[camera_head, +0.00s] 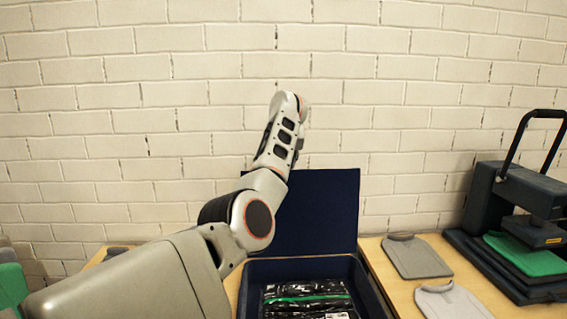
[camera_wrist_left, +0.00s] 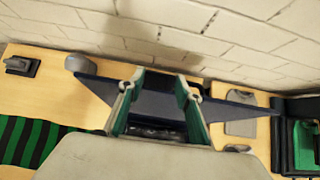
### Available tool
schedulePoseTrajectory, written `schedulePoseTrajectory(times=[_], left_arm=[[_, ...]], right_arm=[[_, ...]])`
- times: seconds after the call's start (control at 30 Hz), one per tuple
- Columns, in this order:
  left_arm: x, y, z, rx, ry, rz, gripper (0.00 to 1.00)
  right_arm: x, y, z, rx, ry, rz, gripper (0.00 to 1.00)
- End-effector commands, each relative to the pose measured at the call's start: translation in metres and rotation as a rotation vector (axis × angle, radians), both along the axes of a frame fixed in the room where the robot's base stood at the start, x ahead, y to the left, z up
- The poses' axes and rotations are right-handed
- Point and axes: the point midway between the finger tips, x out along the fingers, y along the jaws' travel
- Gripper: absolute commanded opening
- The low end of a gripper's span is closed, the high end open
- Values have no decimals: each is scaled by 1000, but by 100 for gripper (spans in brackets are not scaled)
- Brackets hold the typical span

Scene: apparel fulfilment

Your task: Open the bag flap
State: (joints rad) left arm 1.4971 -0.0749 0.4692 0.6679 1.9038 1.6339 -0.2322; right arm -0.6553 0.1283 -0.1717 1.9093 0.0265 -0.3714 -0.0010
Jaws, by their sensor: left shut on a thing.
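The dark blue bag (camera_head: 365,285) sits open on the table at the bottom centre of the head view. Its flat blue flap (camera_head: 325,205) stands upright at the back, against the wall side. Black glossy packages with a green strip (camera_head: 308,300) lie inside. My left arm reaches across from the left, its upper end in front of the flap. In the left wrist view my left gripper (camera_wrist_left: 160,84) has its green-padded fingers on the blue flap (camera_wrist_left: 158,105), which shows between and on both sides of them. The left fingertips are hidden in the head view. My right gripper is not in view.
A dark press with a handle and green pad (camera_head: 525,255) stands at the far right. Green-and-black striped cloth (camera_wrist_left: 38,138) lies at left in the wrist view. A brick wall is behind.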

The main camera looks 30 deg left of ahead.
Motion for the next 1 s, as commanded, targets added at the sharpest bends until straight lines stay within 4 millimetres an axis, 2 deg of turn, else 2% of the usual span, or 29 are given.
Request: schedulePoseTrajectory(times=[0.1, 0.13, 0.2, 0.67, 0.83, 1.0], left_arm=[[0, 1, 3, 1, -4, 1, 0], [0, 1, 3, 1, -4, 1, 37], [0, 1, 2, 1, -4, 1, 51], [-3, -2, 6, 1, -2, 2, 51], [-15, -10, 21, -1, -5, 1, 51], [-36, -23, 49, -1, -5, 1, 51]], right_arm=[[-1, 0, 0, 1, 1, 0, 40], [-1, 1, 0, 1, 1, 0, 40], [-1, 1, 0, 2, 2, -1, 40], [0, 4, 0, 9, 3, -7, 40], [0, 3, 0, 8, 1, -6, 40], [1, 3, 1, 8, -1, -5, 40]])
